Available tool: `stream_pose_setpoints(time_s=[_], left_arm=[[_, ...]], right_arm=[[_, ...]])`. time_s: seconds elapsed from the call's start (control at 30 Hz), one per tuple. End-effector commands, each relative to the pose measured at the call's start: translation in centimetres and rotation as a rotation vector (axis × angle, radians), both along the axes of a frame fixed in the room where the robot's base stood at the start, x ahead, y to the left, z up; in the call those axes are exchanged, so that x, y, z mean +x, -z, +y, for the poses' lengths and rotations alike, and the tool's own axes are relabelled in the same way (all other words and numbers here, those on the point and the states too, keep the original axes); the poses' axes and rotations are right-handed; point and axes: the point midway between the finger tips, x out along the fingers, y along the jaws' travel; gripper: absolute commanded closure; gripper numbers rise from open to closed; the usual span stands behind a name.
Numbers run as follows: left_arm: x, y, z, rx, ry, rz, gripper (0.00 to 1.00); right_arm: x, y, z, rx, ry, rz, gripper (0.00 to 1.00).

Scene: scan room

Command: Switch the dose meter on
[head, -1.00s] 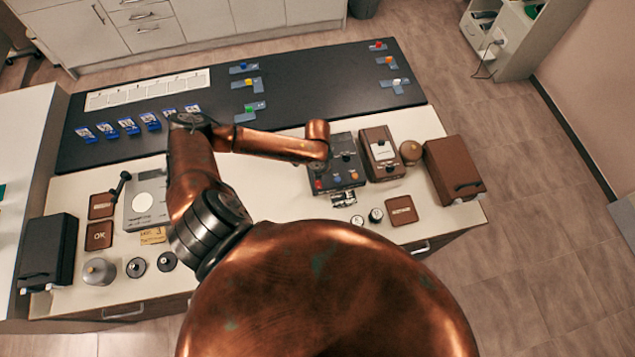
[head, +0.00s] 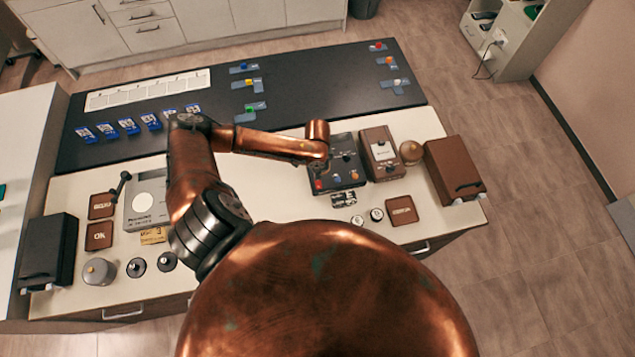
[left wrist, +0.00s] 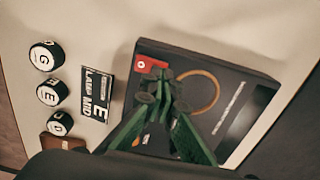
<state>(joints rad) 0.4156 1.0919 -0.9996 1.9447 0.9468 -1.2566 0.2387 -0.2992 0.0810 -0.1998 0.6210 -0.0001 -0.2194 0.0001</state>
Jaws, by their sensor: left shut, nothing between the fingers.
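A dark box (head: 348,176) with red, blue and orange controls on its face lies on the pale bench, under the end of my left arm. A brown device (head: 380,148) with a white display panel stands just right of it. I cannot read which one is the dose meter. My left gripper (left wrist: 162,95) has green fingers, shut and empty, over the dark box, which also shows in the left wrist view (left wrist: 235,85). A red square (left wrist: 152,66) and a copper-coloured ring show near the fingertips. Whether they touch the box is unclear. My right gripper is not in view.
A black mat (head: 310,85) with coloured pieces covers the back of the bench.

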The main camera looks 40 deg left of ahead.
Motion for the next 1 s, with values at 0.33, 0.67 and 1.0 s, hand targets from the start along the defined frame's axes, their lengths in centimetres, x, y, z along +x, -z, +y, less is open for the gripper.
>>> stream_pose_setpoints(time_s=[0.33, 0.67, 1.0], left_arm=[[0.0, 0.3, 0.0, 0.000, 0.000, 0.000, 1.00], [0.0, 0.8, 0.0, -0.001, 0.000, 0.001, 1.00], [0.0, 1.3, 0.0, -0.001, -0.001, 0.001, 1.00]], right_arm=[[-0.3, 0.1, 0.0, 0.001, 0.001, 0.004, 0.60], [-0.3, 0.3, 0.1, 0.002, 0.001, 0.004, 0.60], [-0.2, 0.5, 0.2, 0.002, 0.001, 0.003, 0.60]])
